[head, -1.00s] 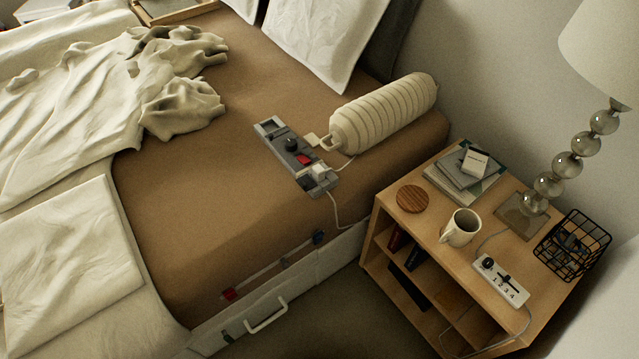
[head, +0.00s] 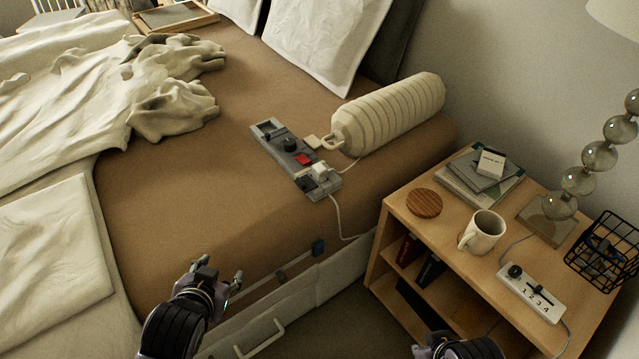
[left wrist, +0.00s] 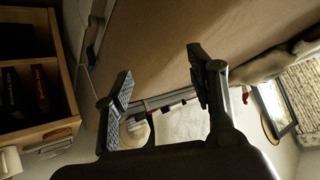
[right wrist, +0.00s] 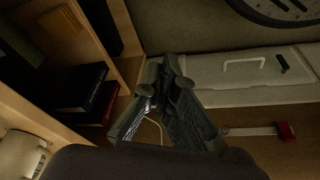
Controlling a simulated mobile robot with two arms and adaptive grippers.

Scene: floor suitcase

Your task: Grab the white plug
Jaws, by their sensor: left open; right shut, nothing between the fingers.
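The white plug (head: 320,170) sits on the grey power strip (head: 270,135) on the brown bed, near the strip's front end, beside black plugs. A pale cord hangs from that end over the bed's edge. My left gripper (head: 222,272) is open and empty at the bed's front edge, to the left of and nearer than the strip. Its spread fingers (left wrist: 160,75) also show in the left wrist view, where the plug cannot be made out. My right gripper (right wrist: 165,78) is shut and empty in the right wrist view, close to the shelf unit; only part of its arm shows at the head view's bottom edge.
A cream ribbed bolster (head: 390,113) lies right behind the strip. A wooden nightstand (head: 455,245) at right holds a mug (head: 484,232), a round coaster (head: 425,202), books, a white numbered strip (head: 530,293), a wire basket (head: 605,250) and a lamp. The bed surface left of the strip is clear.

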